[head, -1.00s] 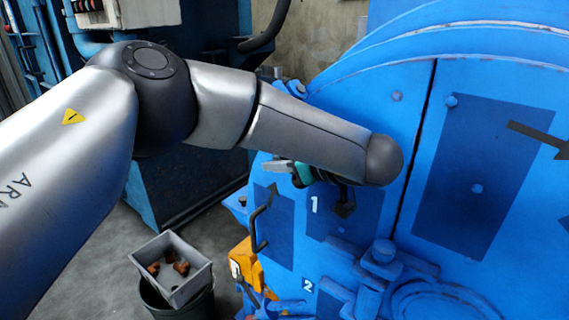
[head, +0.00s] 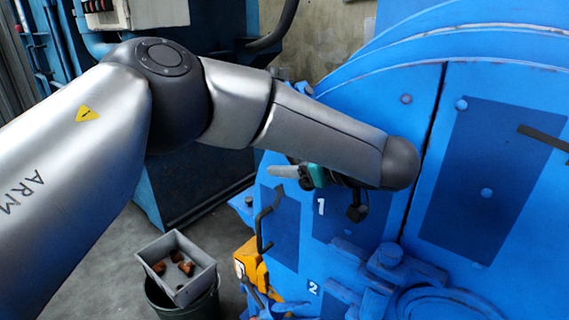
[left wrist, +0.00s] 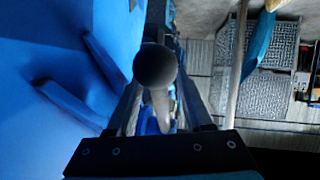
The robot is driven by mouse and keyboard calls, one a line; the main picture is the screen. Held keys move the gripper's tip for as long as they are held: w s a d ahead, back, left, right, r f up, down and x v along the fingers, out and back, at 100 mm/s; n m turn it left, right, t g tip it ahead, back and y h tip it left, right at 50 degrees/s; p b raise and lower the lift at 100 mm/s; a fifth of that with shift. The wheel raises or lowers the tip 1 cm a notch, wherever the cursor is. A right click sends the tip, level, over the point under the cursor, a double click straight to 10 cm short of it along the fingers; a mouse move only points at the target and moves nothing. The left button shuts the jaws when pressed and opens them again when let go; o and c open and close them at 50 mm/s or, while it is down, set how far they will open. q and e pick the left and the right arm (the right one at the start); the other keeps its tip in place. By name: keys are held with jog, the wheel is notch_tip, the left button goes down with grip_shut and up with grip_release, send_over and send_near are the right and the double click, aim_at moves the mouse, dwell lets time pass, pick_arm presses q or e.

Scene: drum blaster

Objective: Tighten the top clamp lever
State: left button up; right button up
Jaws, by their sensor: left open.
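My left gripper (left wrist: 160,112) shows in the left wrist view, its two dark fingers apart. A dark round knob (left wrist: 154,66) with a pale shaft below it sits in line with the gap between the fingers; it looks like the end of a lever. I cannot tell whether the fingers touch it. In the head view my left wrist covers most of this spot, beside the number 1 panel (head: 320,206). A pale grey bar (head: 284,171) and a teal band show left of the wrist; I cannot tell which part is lever. My right gripper is not in view.
The blue drum machine (head: 440,215) fills the right. A bent dark handle (head: 264,228) and a yellow clamp (head: 252,266) are at its left edge. A grey bin (head: 178,268) with several brown pieces stands in a dark bucket (head: 185,305) on the floor.

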pick_arm(q)
jog(key=p+v, duration=0.1)
jog(key=v, duration=1.3)
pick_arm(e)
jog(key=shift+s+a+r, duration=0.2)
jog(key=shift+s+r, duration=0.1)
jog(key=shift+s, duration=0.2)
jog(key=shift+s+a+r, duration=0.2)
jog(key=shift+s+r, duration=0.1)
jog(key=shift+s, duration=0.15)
pick_arm(q)
jog(key=shift+s, duration=0.1)
